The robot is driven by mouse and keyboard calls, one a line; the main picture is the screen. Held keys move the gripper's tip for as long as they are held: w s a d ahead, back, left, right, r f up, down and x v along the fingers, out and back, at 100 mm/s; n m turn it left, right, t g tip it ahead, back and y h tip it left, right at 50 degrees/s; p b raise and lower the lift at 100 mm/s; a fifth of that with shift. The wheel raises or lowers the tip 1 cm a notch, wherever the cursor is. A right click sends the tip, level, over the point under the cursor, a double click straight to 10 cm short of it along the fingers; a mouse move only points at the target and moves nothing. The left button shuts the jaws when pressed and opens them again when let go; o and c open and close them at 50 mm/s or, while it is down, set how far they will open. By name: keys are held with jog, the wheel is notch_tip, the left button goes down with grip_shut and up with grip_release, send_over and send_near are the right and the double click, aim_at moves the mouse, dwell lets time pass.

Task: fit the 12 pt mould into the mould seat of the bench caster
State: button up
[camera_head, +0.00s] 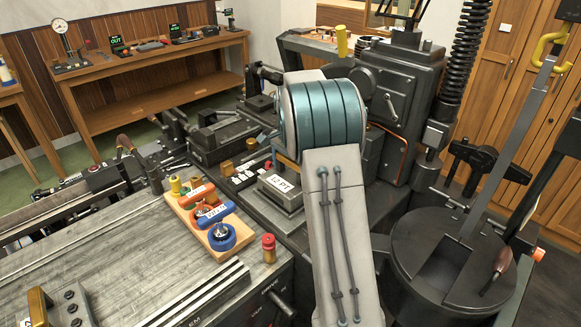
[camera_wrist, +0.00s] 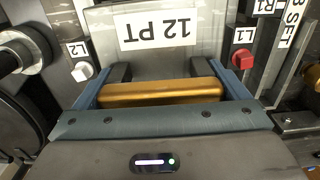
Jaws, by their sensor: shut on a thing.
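The 12 pt mould (camera_head: 280,187) is a grey metal block with a white "12 PT" label, at the middle of the bench caster in the head view. In the wrist view the mould (camera_wrist: 205,43) fills the top centre, its label upside down. My gripper (camera_wrist: 161,80) is shut on its brass handle (camera_wrist: 160,93), with dark fingertips at both ends of the bar. In the head view my arm hides the gripper. The bench caster (camera_head: 402,95) stands around and behind the mould. The mould seat is not clearly visible, and I cannot tell whether the mould touches it.
A white switch L2 (camera_wrist: 82,72) and a red switch L1 (camera_wrist: 243,60) flank the mould closely. A red-capped cylinder (camera_head: 268,247) stands nearby. A round black pot (camera_head: 425,265) stands at right.

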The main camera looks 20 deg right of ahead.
jog(key=shift+f+b, duration=0.3)
jog(key=shift+f, duration=0.15)
jog(key=o, duration=1.7)
jog(key=shift+s+f, duration=0.1)
jog(key=shift+r, duration=0.4)
notch_tip(320, 180, up, 13)
jog(key=shift+f, duration=0.15)
jog(key=shift+r, duration=0.35)
